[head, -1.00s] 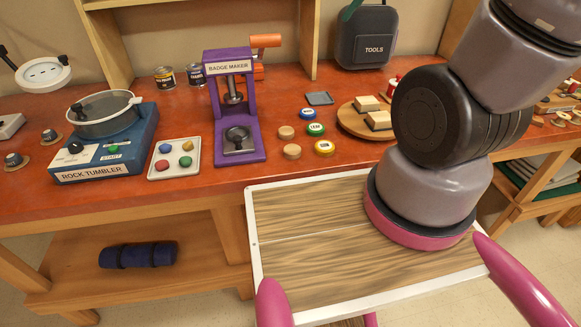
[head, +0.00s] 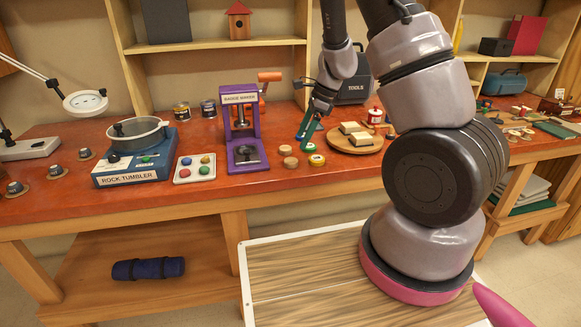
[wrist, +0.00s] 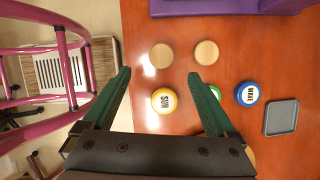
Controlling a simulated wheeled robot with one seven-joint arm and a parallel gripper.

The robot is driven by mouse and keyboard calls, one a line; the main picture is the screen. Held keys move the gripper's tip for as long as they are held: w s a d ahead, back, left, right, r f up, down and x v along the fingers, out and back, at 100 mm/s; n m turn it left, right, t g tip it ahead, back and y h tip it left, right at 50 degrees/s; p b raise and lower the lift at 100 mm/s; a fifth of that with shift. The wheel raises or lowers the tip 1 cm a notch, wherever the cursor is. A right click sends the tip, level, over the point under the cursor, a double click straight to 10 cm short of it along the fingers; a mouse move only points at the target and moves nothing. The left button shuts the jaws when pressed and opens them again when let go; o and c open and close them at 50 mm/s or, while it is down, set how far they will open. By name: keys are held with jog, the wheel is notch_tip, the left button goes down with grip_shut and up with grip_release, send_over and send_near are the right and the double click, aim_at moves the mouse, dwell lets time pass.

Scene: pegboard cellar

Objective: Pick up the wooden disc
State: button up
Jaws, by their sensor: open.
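Two plain wooden discs lie on the red bench top, one (head: 286,149) a little behind the other (head: 290,162). In the wrist view they sit side by side beyond my fingertips, one (wrist: 161,55) left of the other (wrist: 207,52). My gripper (wrist: 159,74) is open with green fingers and nothing between them; it also shows in the head view (head: 306,142), above the badges just right of the discs. A yellow SUN badge (wrist: 164,101) shows between the fingers. A green badge (wrist: 215,93) is partly hidden by the right finger. A blue WAVE badge (wrist: 247,93) is farther right.
The purple badge maker (head: 243,135) stands left of the discs. A round wooden board (head: 340,143) with pale blocks lies to the right. A small grey tray (wrist: 281,117) lies beside the blue badge. A tray of coloured stones (head: 195,168) and the rock tumbler (head: 137,155) are farther left.

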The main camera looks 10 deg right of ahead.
aim_at(291, 160)
jog(key=x, duration=0.8)
jog(key=shift+w+f, duration=0.1)
jog(key=shift+f, duration=0.2)
jog(key=c, duration=1.4)
jog(key=shift+c, duration=0.2)
